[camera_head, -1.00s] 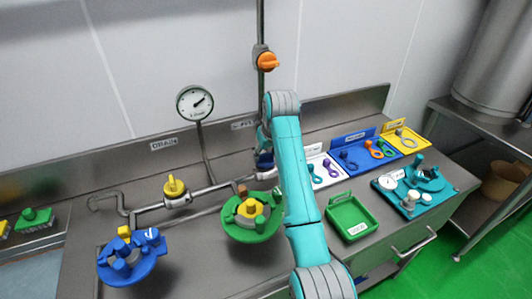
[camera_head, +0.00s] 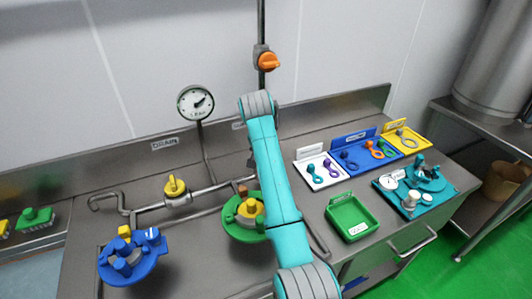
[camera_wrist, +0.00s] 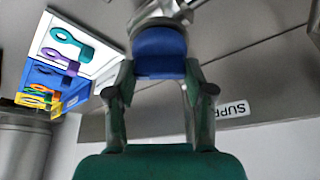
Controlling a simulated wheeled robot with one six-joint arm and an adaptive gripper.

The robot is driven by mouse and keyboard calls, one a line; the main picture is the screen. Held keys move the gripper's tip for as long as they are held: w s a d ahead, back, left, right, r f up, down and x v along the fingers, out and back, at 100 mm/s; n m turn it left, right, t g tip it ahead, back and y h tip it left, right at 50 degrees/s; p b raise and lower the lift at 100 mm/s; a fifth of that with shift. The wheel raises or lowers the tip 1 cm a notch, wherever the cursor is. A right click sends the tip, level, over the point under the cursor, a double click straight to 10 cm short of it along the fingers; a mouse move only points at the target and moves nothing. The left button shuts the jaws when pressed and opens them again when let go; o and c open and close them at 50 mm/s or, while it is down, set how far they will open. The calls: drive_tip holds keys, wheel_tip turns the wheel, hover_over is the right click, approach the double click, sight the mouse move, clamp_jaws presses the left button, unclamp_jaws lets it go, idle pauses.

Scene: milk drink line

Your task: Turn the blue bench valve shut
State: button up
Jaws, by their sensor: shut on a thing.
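The blue valve handle (camera_wrist: 160,52) shows in the wrist view, in front of a grey metal pipe body. My gripper (camera_wrist: 158,82) has one finger on each side of the handle and is shut on it. In the head view my teal arm hides the valve and most of my gripper, so I cannot tell there how far the handle is turned.
A supply label (camera_wrist: 232,109) is beside the gripper. A yellow valve (camera_head: 175,186) sits left on the pipe; an orange valve (camera_head: 268,62) is on the wall. A gauge (camera_head: 195,103), green fixture (camera_head: 237,230), blue fixture (camera_head: 127,272) and green tray (camera_head: 332,213) stand around.

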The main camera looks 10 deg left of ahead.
drive_tip(key=m+h, duration=0.1)
drive_tip(key=m, duration=0.1)
drive_tip(key=m+h, duration=0.1)
drive_tip(key=m, duration=0.2)
drive_tip(key=shift+a+m+g, duration=0.15)
drive_tip(key=shift+m+g, duration=0.15)
drive_tip(key=m+g+h, duration=0.1)
drive_tip(key=m, duration=0.3)
drive_tip(key=shift+w+m, duration=0.1)
drive_tip(key=shift+m, duration=0.2)
drive_tip(key=o, duration=1.2)
drive_tip(key=shift+g, duration=0.3)
drive_tip(key=shift+c, duration=0.2)
drive_tip(key=v, duration=0.7)
drive_tip(key=shift+a+r, duration=0.25)
